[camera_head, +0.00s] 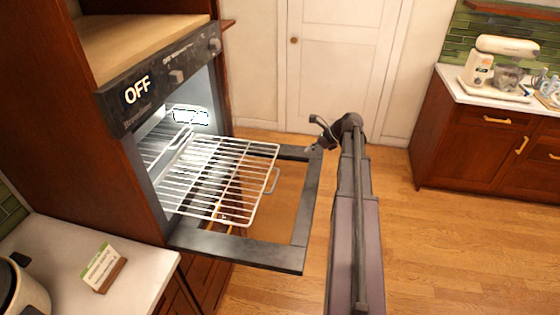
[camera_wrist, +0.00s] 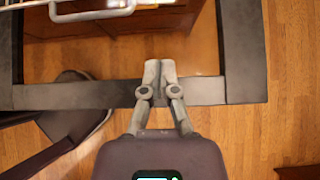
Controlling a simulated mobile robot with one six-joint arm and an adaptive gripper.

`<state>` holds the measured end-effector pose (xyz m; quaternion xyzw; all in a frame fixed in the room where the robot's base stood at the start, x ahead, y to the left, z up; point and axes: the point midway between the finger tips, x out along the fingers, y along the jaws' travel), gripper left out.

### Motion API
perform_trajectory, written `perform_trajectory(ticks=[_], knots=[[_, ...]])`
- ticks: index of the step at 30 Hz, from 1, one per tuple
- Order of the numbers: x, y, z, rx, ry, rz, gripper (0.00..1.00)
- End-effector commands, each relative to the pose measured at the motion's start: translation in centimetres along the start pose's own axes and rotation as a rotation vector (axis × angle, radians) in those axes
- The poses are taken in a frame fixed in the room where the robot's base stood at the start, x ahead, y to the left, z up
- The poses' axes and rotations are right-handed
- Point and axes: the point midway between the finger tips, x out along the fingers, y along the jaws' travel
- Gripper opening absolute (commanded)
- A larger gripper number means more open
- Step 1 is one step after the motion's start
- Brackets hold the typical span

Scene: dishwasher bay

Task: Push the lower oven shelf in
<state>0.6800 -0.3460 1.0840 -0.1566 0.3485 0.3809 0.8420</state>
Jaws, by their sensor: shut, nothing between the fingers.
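The oven is open, with its door (camera_head: 305,225) folded down flat; the door frame also shows in the wrist view (camera_wrist: 245,60). A white wire shelf (camera_head: 222,170) sticks out of the oven over the door, with a handle loop (camera_head: 272,181) on its front edge. That front edge and handle show at the top left of the wrist view (camera_wrist: 95,12). Another wire rack (camera_head: 160,148) shows partly inside the cavity. My gripper (camera_head: 314,146) is near the far outer corner of the door, apart from the shelf. In the wrist view (camera_wrist: 159,64) its fingers are together and empty, over the door's edge.
A control panel (camera_head: 160,85) reading OFF is above the oven. A white counter with a small card (camera_head: 100,268) stands at lower left. A counter with a mixer (camera_head: 495,60) is at right. The wooden floor (camera_head: 430,240) is clear.

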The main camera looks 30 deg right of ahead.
Motion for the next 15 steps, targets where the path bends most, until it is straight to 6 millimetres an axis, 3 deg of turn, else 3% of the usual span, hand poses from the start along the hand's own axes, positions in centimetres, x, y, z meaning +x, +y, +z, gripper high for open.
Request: perform_trajectory(ticks=[15], knots=[[1.5,0.1,-0.1,-0.004,0.001,0.002,0.0]])
